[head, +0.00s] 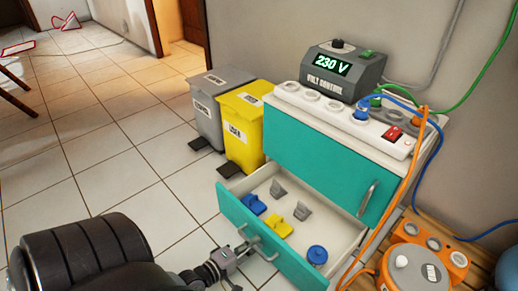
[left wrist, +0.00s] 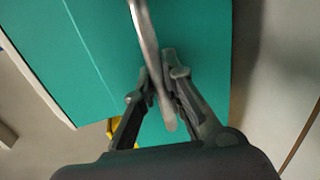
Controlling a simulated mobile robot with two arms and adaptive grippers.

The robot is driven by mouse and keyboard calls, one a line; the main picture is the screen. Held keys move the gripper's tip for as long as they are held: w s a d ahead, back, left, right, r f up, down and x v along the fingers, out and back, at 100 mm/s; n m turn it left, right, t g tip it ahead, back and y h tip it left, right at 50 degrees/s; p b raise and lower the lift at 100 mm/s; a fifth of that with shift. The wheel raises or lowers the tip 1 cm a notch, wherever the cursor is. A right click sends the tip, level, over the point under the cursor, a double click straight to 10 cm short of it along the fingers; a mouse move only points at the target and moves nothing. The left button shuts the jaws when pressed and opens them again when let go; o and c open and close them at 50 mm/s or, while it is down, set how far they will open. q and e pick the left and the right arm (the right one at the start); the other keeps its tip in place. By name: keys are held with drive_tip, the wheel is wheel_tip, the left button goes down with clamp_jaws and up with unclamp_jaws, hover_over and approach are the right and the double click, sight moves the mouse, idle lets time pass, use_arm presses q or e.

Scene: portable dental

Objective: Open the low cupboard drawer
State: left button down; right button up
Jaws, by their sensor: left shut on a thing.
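The low cupboard (head: 315,160) is white with teal fronts and stands against the wall. Its lower drawer (head: 235,210) is pulled out, and its inside shows from above. My left gripper (head: 248,246) is at the drawer front, shut on the drawer's metal handle (head: 272,253). In the left wrist view the handle (left wrist: 146,50) runs between the two fingers of my left gripper (left wrist: 160,85), with the teal front (left wrist: 205,40) behind it. My right gripper is not in view.
Blue, yellow and grey pieces lie in the drawer, with a round blue one (head: 317,254). A yellow bin (head: 240,125) and a grey bin (head: 208,105) stand left of the cupboard. An orange device (head: 425,262) is at right.

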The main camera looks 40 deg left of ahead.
use_arm(q)
drive_tip(key=shift+s, duration=0.15)
drive_tip(key=c, duration=1.9)
unclamp_jaws()
drive_tip(key=shift+c, duration=0.2)
drive_tip(key=v, duration=1.2)
drive_tip(key=shift+a, duration=0.1)
